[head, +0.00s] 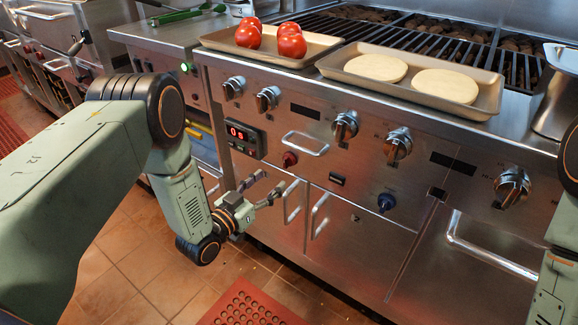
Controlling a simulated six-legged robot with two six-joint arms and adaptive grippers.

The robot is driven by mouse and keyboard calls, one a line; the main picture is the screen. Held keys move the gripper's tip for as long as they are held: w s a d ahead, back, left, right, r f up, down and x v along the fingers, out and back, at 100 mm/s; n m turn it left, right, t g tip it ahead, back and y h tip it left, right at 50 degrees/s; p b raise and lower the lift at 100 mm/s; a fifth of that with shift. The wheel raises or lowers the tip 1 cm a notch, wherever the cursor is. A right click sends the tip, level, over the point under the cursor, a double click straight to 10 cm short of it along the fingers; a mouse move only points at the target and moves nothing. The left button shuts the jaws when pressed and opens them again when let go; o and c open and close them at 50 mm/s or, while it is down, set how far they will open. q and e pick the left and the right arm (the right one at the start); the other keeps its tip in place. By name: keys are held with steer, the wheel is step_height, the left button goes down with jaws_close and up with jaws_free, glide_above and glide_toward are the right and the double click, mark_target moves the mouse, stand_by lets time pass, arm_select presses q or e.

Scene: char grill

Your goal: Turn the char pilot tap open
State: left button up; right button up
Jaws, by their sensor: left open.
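The grill's steel front carries a small red knob (289,159) below the handle and a small dark blue knob (386,202) further right and lower. I cannot read a label that tells which of them is the char pilot tap. My left gripper (267,184) is open and empty in front of the panel, below and left of the red knob. It appears apart from both knobs. My right arm shows at the right edge, but its gripper is out of view.
Several large silver knobs (345,126) stick out along the panel. A timer with red digits (243,138) sits left of the red knob. Bar handles (318,215) project below. A red mat (250,306) is on the floor.

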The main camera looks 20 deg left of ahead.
mark_target(284, 167)
arm_select(q)
steer(key=b+x, duration=0.2)
steer(key=x, duration=0.4)
steer(key=shift+w+f+b, duration=0.1)
steer(key=shift+w+b, duration=0.1)
steer(key=shift+b, duration=0.1)
steer(key=shift+w+d, duration=0.15)
steer(key=shift+w, duration=0.35)
steer(key=shift+s, duration=0.1)
steer(key=c, duration=1.1)
steer(key=shift+c, duration=0.2)
